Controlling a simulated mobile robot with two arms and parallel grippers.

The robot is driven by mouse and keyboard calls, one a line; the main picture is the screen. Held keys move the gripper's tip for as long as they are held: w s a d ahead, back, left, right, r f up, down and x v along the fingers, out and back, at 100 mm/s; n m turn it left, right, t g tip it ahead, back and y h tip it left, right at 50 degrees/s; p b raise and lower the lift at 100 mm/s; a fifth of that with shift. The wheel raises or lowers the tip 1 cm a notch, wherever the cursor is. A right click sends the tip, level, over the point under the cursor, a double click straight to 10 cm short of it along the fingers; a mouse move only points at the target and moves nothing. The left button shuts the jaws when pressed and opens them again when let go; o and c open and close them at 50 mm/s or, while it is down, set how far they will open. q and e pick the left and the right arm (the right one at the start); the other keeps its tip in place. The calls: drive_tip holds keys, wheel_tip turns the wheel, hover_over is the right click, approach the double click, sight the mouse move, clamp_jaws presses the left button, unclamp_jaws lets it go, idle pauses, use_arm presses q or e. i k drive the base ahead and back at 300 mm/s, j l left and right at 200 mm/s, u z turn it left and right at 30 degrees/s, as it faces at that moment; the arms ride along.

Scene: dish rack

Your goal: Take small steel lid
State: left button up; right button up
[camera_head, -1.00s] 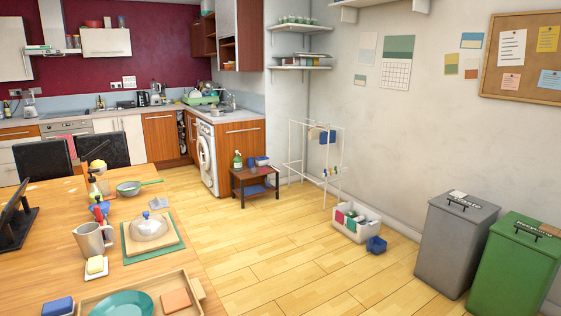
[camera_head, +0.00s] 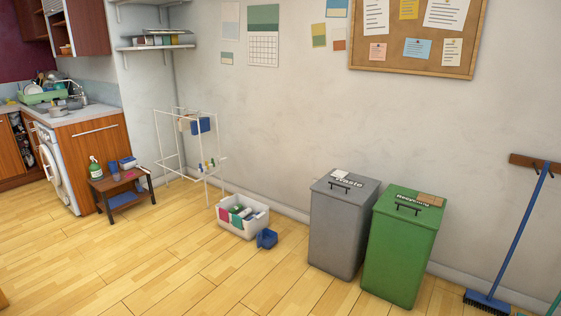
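I cannot make out a small steel lid in the current view. Neither of my grippers shows. At the far left, a green dish rack (camera_head: 42,97) with dishes stands on the kitchen counter (camera_head: 100,113) by the sink. A small steel pot (camera_head: 58,111) is on the counter in front of it. These things are too small to tell whether a lid lies among them.
A low side table (camera_head: 118,185), a white drying rack (camera_head: 190,160), a white crate (camera_head: 240,222) and a blue tub (camera_head: 266,239) stand along the wall. Grey (camera_head: 340,225) and green (camera_head: 400,255) bins and a blue broom (camera_head: 520,230) are at right. The wooden floor (camera_head: 150,265) is open.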

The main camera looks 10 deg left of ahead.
sight(56, 107)
drive_tip(key=i+u, duration=0.25)
drive_tip(key=i, duration=0.25)
drive_tip(key=i+l+u, duration=0.15)
drive_tip(key=i+u, duration=0.15)
drive_tip(key=i, duration=0.2)
drive_tip(key=i+j+u, duration=0.2)
drive_tip(key=i+u, duration=1.25)
drive_tip(key=i+j, duration=0.1)
drive_tip(key=i, duration=1)
drive_tip(key=i+u, duration=0.15)
drive_tip(key=i, duration=2.1)
drive_tip(key=i+u, duration=0.15)
drive_tip(key=i, duration=1)
drive_tip(key=i+j, duration=0.1)
drive_tip(key=i, duration=0.85)
drive_tip(key=l+z, duration=0.05)
